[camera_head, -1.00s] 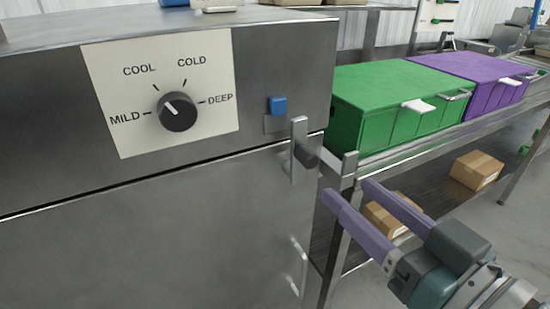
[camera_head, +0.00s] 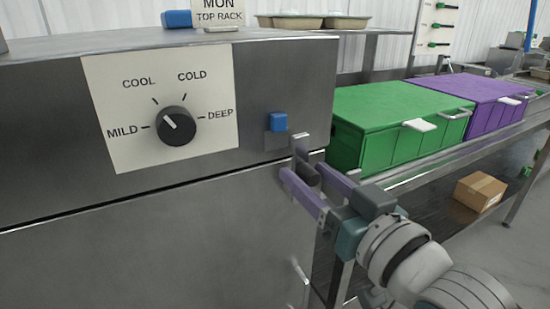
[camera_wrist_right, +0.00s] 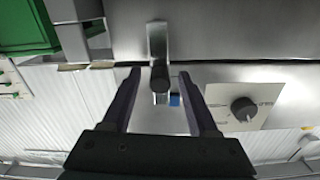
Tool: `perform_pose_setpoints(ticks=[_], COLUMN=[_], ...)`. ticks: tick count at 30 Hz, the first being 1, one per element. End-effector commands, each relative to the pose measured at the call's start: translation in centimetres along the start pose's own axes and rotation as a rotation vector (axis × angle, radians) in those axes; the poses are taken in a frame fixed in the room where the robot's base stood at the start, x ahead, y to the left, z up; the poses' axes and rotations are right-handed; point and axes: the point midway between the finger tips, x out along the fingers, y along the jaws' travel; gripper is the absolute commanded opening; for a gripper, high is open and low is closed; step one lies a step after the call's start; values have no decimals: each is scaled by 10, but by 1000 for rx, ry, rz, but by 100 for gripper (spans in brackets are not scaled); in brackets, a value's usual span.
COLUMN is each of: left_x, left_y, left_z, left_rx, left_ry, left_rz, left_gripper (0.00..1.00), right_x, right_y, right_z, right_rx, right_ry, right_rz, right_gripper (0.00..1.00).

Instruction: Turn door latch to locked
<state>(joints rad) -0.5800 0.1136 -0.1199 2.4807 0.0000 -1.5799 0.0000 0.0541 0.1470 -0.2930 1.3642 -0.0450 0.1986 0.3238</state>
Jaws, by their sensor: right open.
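The door latch is a metal bar with a dark round knob (camera_head: 307,174), at the right edge of the steel cabinet front (camera_head: 150,245). In the head view it is partly hidden by my right gripper (camera_head: 318,183). That gripper is open, with one purple finger on each side of the knob. In the right wrist view the latch (camera_wrist_right: 157,42) and its dark knob (camera_wrist_right: 160,77) lie between the open fingers (camera_wrist_right: 163,85), with a gap on both sides. Whether a finger touches the knob cannot be told. My left gripper is not in view.
A dial (camera_head: 176,126) on a white plate (camera_head: 112,78) is to the left. Green (camera_head: 390,120) and purple (camera_head: 470,97) boxes stand on a metal bench at right. A carton (camera_head: 480,191) lies below.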

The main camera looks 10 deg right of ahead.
Motion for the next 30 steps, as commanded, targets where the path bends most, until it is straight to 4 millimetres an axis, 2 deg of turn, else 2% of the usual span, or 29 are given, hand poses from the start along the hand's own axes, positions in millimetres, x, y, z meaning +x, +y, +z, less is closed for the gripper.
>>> perform_pose_setpoints(ticks=[5,21,30], left_x=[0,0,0], left_y=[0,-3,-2], left_z=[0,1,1], left_rx=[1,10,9], left_ry=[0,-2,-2], left_rz=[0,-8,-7], left_gripper=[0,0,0], right_x=[0,0,0], right_y=[0,0,0], right_z=[0,0,0], right_rx=[0,0,0], right_ry=[0,0,0], right_rz=[0,0,-1], right_gripper=[60,0,0])
